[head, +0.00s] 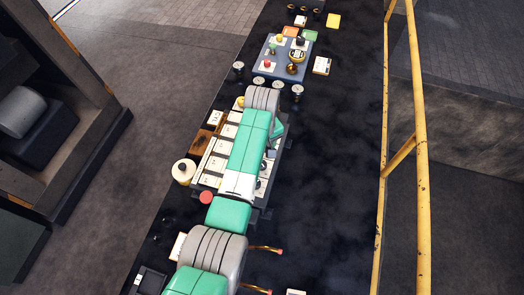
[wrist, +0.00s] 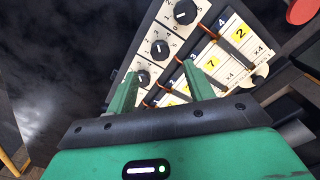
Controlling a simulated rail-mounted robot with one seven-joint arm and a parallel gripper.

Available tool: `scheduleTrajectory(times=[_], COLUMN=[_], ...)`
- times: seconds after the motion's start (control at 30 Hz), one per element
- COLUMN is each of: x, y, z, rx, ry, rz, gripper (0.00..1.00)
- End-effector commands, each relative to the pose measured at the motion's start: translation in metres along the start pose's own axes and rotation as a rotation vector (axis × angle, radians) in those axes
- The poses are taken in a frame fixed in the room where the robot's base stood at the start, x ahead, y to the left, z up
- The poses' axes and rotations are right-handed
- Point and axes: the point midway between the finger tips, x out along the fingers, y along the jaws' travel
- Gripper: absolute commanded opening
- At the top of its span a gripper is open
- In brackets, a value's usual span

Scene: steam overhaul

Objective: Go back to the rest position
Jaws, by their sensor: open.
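In the wrist view my gripper (wrist: 162,88) has its two green fingers apart with nothing between them. It hangs over a control panel (wrist: 132,62) with black dials and numbered yellow labels. In the head view my green and grey arm stretches along the dark bench and covers much of the panel (head: 207,181). The gripper's fingers are hidden there behind the arm. I cannot tell how high the fingers are above the panel.
A blue tray (head: 261,63) with small parts stands further up the dark bench (head: 335,130). A red round button (head: 206,197) and a cream round piece (head: 183,171) sit beside the arm. A yellow railing (head: 421,150) runs along the right. The bench's right side is mostly clear.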

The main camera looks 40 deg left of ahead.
Motion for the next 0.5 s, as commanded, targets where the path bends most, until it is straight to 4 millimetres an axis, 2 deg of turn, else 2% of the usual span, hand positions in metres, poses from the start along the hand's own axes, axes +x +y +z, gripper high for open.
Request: scheduleTrajectory(times=[0.4, 0.47, 0.5], x=[0.000, -0.006, -0.016], y=[0.000, 0.006, 0.015], z=[0.000, 0.000, 0.000], rx=[0.001, 0.014, 0.038], ry=[0.001, 0.017, 0.046], rz=[0.001, 0.015, 0.041], gripper=[0.52, 0.52, 0.52])
